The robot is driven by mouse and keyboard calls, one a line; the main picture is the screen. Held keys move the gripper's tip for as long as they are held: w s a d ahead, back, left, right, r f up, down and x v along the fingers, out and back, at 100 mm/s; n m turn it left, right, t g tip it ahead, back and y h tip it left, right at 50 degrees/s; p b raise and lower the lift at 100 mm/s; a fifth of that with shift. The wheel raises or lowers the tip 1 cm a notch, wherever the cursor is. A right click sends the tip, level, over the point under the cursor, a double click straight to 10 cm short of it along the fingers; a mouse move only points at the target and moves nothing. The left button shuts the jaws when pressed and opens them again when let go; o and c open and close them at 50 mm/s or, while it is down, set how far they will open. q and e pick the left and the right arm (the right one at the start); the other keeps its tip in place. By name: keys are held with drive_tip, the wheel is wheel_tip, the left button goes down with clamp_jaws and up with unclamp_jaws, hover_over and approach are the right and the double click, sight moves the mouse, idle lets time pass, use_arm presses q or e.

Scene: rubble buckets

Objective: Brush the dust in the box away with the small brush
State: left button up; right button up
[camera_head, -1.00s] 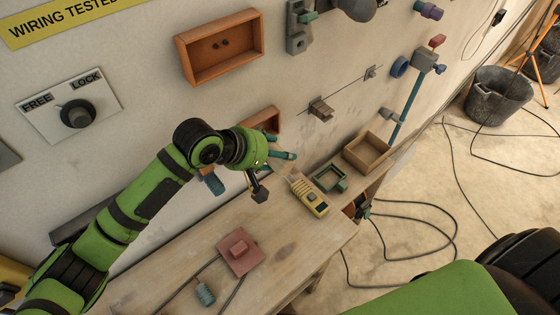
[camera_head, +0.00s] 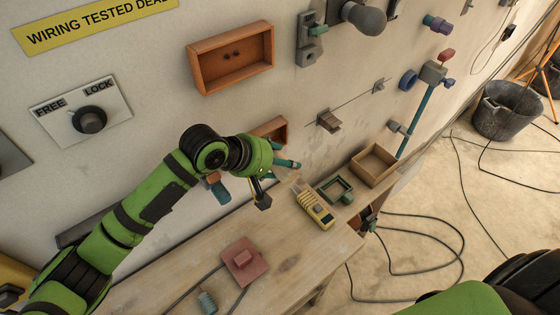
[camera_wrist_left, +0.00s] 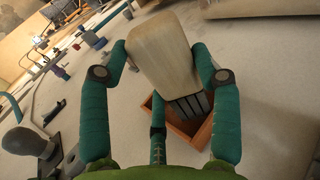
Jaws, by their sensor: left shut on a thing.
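My left gripper (camera_head: 284,160) is in front of the wall, beside a small orange box (camera_head: 272,128) that it partly hides. In the left wrist view, the teal fingers of my left gripper (camera_wrist_left: 158,70) are shut on the pale wooden handle of the small brush (camera_wrist_left: 163,48). Its dark bristles (camera_wrist_left: 190,105) overlap an open orange box (camera_wrist_left: 172,122) in the picture; I cannot tell if they touch it. No dust can be made out inside. A larger orange open box (camera_head: 270,62) with two dark marks on its back is higher on the wall. My right gripper is not in view.
A rotary switch (camera_head: 88,119) is on the wall. Cables and a black bucket (camera_head: 505,110) are on the floor.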

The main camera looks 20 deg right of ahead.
use_arm(q)
drive_tip(key=shift+w+a, duration=0.25)
drive_tip(key=shift+w, duration=0.5)
